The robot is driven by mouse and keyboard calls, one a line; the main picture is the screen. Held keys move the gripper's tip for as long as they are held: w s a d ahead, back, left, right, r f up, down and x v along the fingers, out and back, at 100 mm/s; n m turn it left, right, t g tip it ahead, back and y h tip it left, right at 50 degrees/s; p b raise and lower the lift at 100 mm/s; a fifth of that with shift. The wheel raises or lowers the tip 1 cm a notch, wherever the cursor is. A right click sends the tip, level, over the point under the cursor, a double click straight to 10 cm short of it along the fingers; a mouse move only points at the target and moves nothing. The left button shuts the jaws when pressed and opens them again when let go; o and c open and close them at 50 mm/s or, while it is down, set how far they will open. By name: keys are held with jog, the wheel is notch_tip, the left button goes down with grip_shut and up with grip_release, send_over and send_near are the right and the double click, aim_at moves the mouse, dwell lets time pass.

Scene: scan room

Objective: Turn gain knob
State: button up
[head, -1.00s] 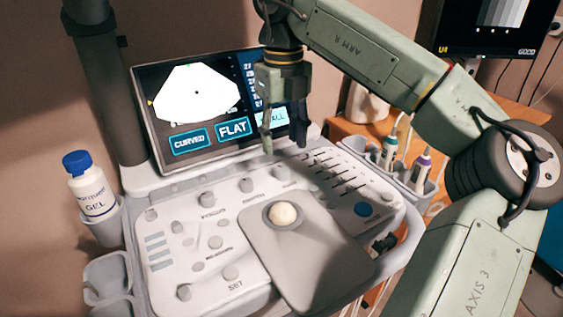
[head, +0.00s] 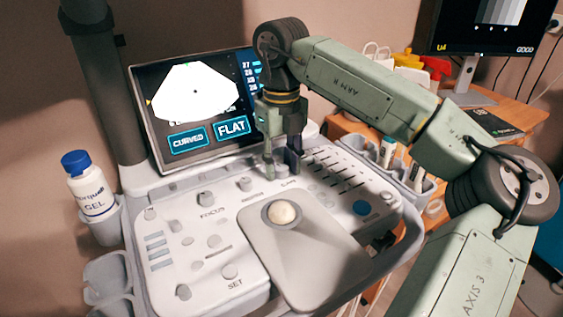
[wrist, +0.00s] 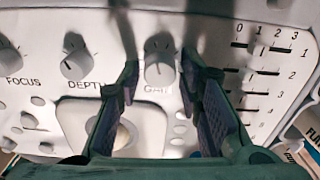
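The gain knob (wrist: 160,62) is a round grey-white dial with its partly covered label below it, on the light console panel (head: 180,250). In the wrist view it stands between the two fingers of my gripper (wrist: 160,68), with a gap showing on each side. The gripper is open. In the head view my gripper (head: 281,168) points down at the panel's upper middle, just above the gain label, and its fingers mostly hide the knob. How far the fingertips are from the panel is hard to tell.
The depth knob (wrist: 77,57) and focus knob (wrist: 8,56) stand left of the gain knob. Sliders (wrist: 257,72) lie to the right. The trackball (head: 282,213) sits in front. A tilted screen (head: 195,95) rises behind, and a gel bottle (head: 89,190) stands at left.

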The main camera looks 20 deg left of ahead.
grip_shut()
jog(key=shift+n, duration=0.4)
jog(key=shift+n+p, duration=0.55)
jog(key=shift+n, duration=1.85)
jog(key=shift+o, duration=2)
grip_release()
jog(key=shift+r, duration=0.1)
